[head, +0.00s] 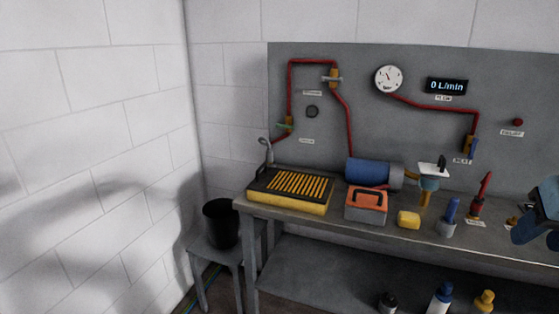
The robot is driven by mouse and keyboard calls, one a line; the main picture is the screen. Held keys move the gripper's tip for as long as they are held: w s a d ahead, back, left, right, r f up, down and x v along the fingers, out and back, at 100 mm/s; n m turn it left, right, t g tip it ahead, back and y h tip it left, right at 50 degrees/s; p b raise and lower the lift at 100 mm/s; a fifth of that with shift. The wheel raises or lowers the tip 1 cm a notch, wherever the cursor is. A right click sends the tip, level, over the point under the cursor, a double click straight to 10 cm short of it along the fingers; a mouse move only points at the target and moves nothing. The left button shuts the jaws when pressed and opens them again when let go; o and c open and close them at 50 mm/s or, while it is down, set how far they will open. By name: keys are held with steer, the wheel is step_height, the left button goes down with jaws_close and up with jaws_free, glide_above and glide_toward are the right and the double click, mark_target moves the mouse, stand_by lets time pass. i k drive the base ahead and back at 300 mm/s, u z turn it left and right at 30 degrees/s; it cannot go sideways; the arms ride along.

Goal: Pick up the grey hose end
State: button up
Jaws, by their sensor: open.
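A thin grey hooked pipe (266,150) stands at the back left of the bench, behind the black-and-yellow tray. It may be the grey hose end, but it is too small to be sure. No other grey hose end can be made out. Its lower part is hidden by the tray. A blue jointed part (537,222), which looks like part of my arm, cuts into the right edge, far from the pipe.
The bench (420,236) holds a slatted tray (262,202), an orange box (366,204), a blue cylinder (368,171) and several smaller items. A black bucket (221,222) stands on a stool (214,253) at left. Red pipes run on the grey panel (420,65).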

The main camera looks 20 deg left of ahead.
mark_target(269, 154)
steer(key=u, duration=0.5)
steer(key=k, duration=1.25)
steer(key=u, duration=0.9)
steer(key=i, duration=0.45)
steer(key=u, duration=0.7)
steer(key=i, duration=2.25)
steer(key=z, duration=1)
steer(key=i, duration=0.65)
steer(key=z, duration=0.45)
steer(key=k, duration=0.65)
steer(key=z, duration=0.05)
